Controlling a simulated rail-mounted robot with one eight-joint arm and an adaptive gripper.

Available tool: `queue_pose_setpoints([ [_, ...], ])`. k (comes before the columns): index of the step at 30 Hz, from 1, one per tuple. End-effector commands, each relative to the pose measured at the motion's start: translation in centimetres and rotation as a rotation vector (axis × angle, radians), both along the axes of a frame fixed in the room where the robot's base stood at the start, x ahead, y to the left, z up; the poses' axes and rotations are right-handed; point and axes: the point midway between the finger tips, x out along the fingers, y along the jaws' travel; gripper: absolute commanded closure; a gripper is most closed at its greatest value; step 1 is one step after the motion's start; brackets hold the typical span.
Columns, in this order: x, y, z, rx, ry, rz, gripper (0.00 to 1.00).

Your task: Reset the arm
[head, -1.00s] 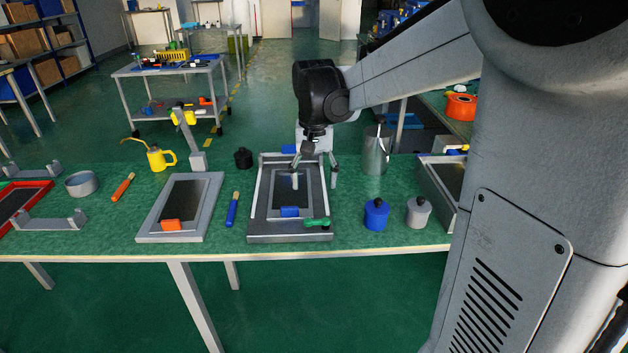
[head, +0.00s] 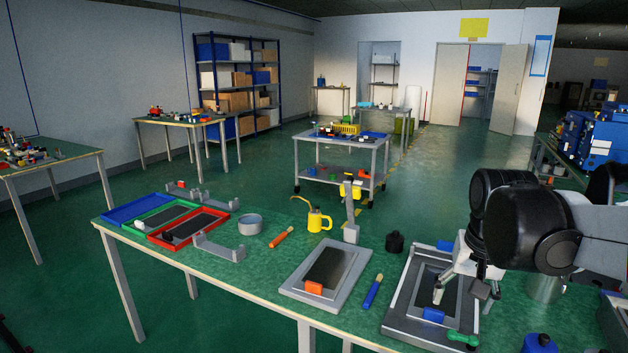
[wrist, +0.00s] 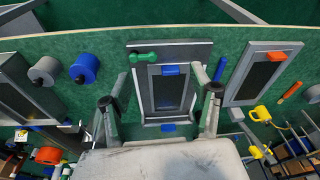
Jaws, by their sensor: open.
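My gripper (head: 459,292) is open and empty. In the head view it points down over the grey framed fixture (head: 402,300) at the right of the green bench. In the wrist view my gripper (wrist: 163,85) has its fingers spread wide, one toward each side of the fixture (wrist: 203,52). The fixture's dark panel (wrist: 167,92) shows between them with nothing gripped. A blue block (wrist: 170,70) and a green-handled piece (wrist: 143,57) lie on the fixture's frame. I cannot tell how high the fingertips are above it.
Blue (wrist: 84,69) and grey (wrist: 46,71) pots stand beside the fixture. A metal can (head: 545,288) is partly hidden behind my arm.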

Motion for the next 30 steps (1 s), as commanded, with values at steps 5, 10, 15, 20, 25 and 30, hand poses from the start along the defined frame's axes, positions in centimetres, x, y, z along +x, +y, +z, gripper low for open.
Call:
queue_pose_setpoints([
  [5,-3.4,2.5,0.8,-0.024,-0.095,0.080,0.41],
  [10,-6.2,4.4,1.0,-0.047,-0.187,0.152,0.41],
  [15,-9.0,6.2,0.7,-0.069,-0.278,0.224,0.41],
  [20,-11.0,7.3,0.1,-0.087,-0.351,0.279,0.41],
  [25,-12.0,7.9,-0.4,-0.097,-0.396,0.310,0.41],
  [30,-12.2,8.1,-0.5,-0.101,-0.408,0.318,0.41],
])
